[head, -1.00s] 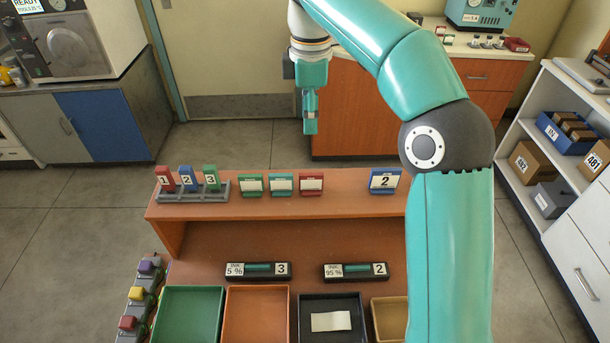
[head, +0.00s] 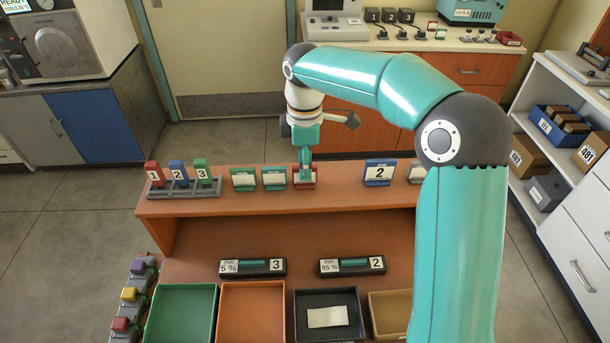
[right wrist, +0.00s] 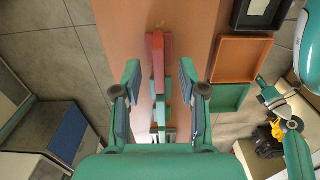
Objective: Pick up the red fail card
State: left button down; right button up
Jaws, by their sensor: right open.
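In the right wrist view the red card (right wrist: 157,62) shows between the two spread fingers of the right gripper (right wrist: 160,82), with space on both sides. A teal card (head: 273,178) and a green card (head: 244,178) stand to its left.
A rack (head: 183,189) with numbered red, blue and green tabs stands at the shelf's left end. A blue "2" card (head: 379,172) stands to the right. Coloured trays, including a green tray (head: 182,314), lie lower down in front.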

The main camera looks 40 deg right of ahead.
jog(key=shift+w+f, duration=0.1)
jog(key=shift+f, duration=0.85)
jog(key=shift+c, duration=0.4)
grip_shut()
jog(key=shift+r, duration=0.2)
